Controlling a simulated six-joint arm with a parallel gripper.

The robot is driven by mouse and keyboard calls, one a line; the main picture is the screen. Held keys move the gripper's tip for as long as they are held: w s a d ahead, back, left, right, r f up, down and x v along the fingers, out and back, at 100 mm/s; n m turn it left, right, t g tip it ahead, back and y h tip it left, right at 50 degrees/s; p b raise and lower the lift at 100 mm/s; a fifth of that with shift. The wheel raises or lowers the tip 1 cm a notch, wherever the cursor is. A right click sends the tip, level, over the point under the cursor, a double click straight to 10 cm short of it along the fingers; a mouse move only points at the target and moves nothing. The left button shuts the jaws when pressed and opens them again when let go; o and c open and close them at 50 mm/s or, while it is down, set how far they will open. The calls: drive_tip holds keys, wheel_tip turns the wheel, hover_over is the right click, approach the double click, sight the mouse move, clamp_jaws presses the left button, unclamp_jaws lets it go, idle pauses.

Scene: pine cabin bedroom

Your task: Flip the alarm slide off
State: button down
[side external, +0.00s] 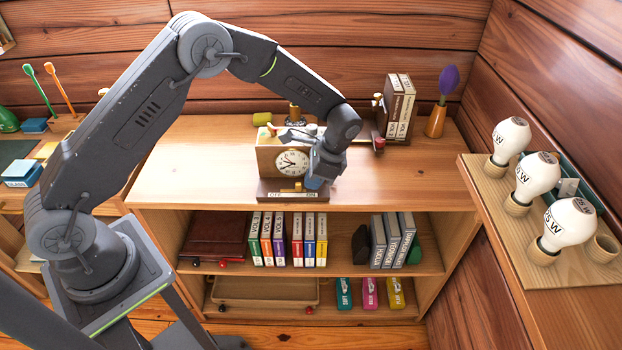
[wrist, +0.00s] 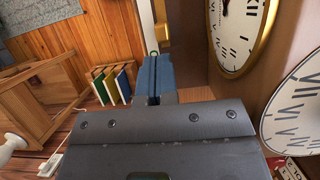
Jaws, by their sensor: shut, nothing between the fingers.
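A wooden alarm clock (side external: 270,160) with a white round dial stands on top of the shelf unit. Its dial (wrist: 232,30) shows at the upper right in the wrist view. At its foot is a dark base (side external: 268,190) with small lettering at both ends, too small to read surely. A brass piece, seemingly the slide knob (side external: 298,186), sits on the base near its middle. In the wrist view a brass piece (wrist: 161,30) shows just beyond the fingertips. My gripper (side external: 315,183) is shut and empty at the right front of the clock; contact with the knob cannot be told.
Books (side external: 398,105) and an orange vase (side external: 436,121) stand at the back right of the shelf top. Light bulbs (side external: 536,175) stand on the ledge at right. A second dial (wrist: 297,110) shows close at the wrist view's right edge. The shelf top left of the clock is clear.

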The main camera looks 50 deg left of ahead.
sight(290, 193)
drive_tip(key=shift+s+a, duration=0.2)
drive_tip(key=shift+s, duration=0.05)
drive_tip(key=shift+s+a, duration=1.2)
drive_tip(key=w+d, duration=0.3)
drive_tip(key=shift+w, duration=0.1)
drive_tip(key=v, duration=1)
drive_tip(key=shift+a, duration=0.15)
